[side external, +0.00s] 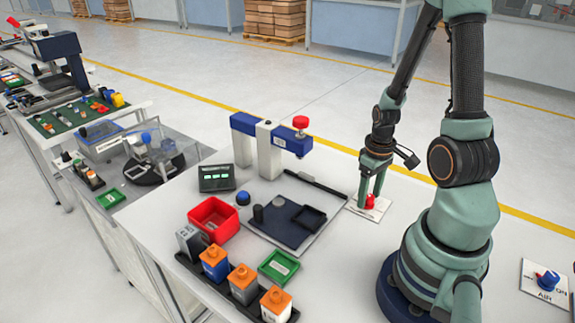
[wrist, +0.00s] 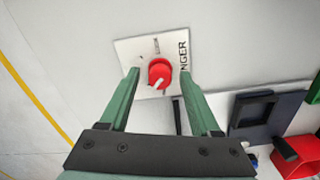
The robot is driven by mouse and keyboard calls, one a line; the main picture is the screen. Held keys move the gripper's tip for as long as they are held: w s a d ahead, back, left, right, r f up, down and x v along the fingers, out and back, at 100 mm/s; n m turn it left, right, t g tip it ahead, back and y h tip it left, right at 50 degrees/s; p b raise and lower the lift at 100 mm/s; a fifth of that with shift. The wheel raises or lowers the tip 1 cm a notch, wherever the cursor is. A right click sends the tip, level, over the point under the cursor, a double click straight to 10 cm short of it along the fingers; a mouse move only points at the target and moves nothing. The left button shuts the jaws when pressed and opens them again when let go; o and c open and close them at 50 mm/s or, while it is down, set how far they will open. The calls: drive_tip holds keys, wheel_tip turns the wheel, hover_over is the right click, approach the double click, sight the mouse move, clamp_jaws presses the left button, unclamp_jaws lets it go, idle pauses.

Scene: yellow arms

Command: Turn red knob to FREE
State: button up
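The red knob (wrist: 159,71) sits on a white label plate (wrist: 127,50) on the table, with a pale pointer mark aimed toward the lower left in the wrist view. Part of the plate's printed text is visible, but I cannot read a FREE mark. My gripper (wrist: 160,78) is open, with one green finger on each side of the knob and a gap showing on both sides. In the side view my gripper (side external: 371,198) points down over the knob (side external: 370,201), its fingers near the plate (side external: 357,209).
A red bin (side external: 213,218), a green tray (side external: 279,267) and several bottles stand further left. A blue knob (side external: 547,280) labelled AIR is at right.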

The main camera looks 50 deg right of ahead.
sight(369, 196)
drive_tip(key=shift+r, duration=0.1)
wheel_tip(369, 196, up, 12)
idle(0.7)
